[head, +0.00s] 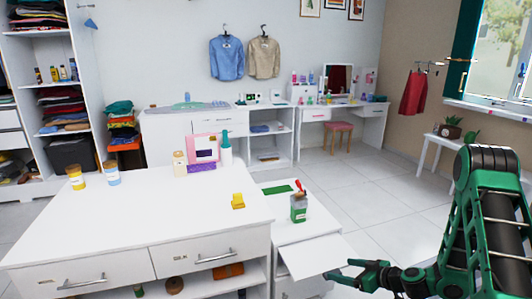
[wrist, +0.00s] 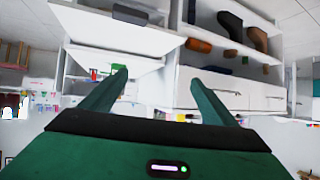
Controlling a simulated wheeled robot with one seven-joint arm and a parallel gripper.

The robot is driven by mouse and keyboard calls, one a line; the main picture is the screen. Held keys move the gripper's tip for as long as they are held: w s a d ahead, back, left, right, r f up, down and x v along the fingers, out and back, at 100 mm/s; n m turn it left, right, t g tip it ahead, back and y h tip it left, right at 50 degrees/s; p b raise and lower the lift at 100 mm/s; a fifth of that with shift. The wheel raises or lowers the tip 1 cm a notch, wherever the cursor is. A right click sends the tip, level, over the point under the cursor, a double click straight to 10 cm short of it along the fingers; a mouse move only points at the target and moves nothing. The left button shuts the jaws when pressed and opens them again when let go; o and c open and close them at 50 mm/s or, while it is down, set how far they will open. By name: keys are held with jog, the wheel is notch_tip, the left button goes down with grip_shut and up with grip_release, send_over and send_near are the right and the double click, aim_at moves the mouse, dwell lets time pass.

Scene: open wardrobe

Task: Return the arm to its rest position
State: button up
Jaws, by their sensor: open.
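My gripper (head: 358,274) is at the bottom right of the head view, beside the pulled-out white board (head: 312,256) of the small side unit. My green arm (head: 480,215) rises bent along the right edge. In the wrist view, my gripper's two green fingers (wrist: 162,95) are spread apart with nothing between them.
The white table (head: 150,215) stands left of my gripper, with a yellow item (head: 238,201) and jars on top. A green bottle (head: 298,207) with a red top stands on the side unit. The tiled floor (head: 390,205) is clear behind.

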jog(key=s+d+r+m+g+h, duration=0.2)
jog(key=s+d+r+g+h, duration=0.15)
jog(key=s+r, duration=0.6)
jog(key=s+d+r+m+g+h, duration=0.25)
jog(key=s+d+r, duration=0.25)
jog(key=s+r, duration=0.45)
jog(key=s+d+r+m+g, duration=0.1)
jog(key=s+r+m, duration=0.2)
jog(key=s, duration=0.4)
jog(key=s+d+r+m+g, duration=0.1)
jog(key=s+r+m, duration=0.2)
jog(key=s, duration=0.4)
jog(key=s+d+r+m+g+h, duration=0.1)
jog(key=s+r+m, duration=0.2)
jog(key=s, duration=0.4)
jog(key=shift+s+d+r+g, duration=0.3)
jog(key=shift+r, duration=0.25)
jog(key=shift+w+f, duration=0.25)
jog(key=shift+w, duration=0.4)
